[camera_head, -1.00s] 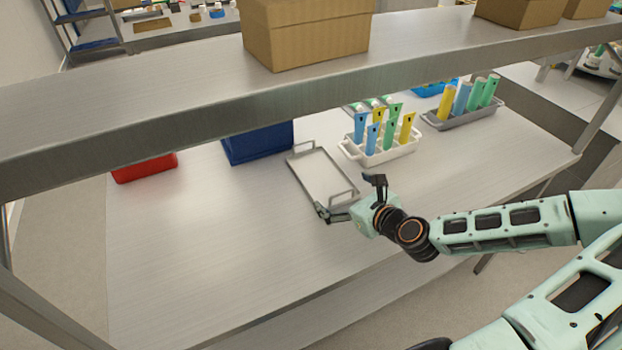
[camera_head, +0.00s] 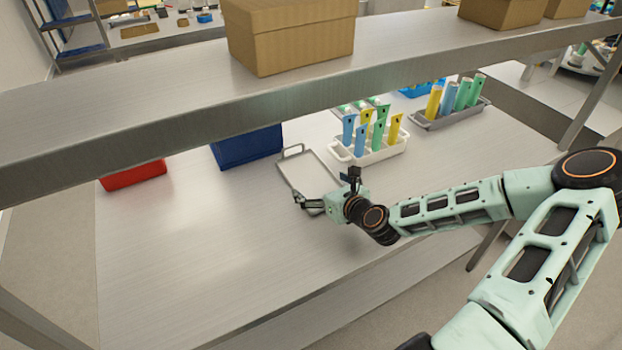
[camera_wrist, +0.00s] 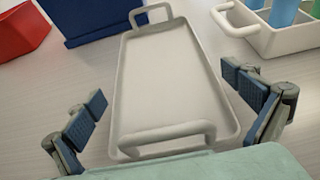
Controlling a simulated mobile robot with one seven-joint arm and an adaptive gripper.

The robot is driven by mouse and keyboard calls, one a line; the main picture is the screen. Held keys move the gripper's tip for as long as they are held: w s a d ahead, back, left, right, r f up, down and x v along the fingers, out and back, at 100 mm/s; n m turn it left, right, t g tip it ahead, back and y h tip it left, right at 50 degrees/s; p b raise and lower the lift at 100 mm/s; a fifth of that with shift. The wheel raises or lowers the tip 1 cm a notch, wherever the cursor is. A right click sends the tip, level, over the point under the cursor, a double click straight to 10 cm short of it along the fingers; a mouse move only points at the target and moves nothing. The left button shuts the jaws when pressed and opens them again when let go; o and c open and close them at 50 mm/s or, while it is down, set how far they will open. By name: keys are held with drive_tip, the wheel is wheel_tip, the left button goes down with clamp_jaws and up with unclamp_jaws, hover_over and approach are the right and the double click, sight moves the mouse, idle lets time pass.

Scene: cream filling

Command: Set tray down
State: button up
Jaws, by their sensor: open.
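The tray (camera_head: 306,172) is a flat, empty grey rectangle with a raised handle at each end. It lies on the table between the blue bin and the white tube holder. My gripper (camera_head: 328,188) is at the tray's near end, with its fingers spread wide. In the wrist view the tray (camera_wrist: 172,85) runs away from me, and its near handle (camera_wrist: 166,134) sits between my open gripper's fingers (camera_wrist: 166,118), touching neither. The near end of the tray is partly hidden by my gripper in the head view.
A white holder (camera_head: 372,157) with several coloured tubes stands right of the tray. A grey holder (camera_head: 452,120) is farther right. A blue bin (camera_head: 246,147) and a red bin (camera_head: 132,175) are left. A shelf (camera_head: 180,110) with cardboard boxes crosses above. The table's front left is clear.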

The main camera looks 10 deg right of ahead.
sight(307, 175)
drive_tip(key=shift+x, duration=1.75)
drive_tip(key=shift+r, duration=0.1)
drive_tip(key=shift+c, duration=0.3)
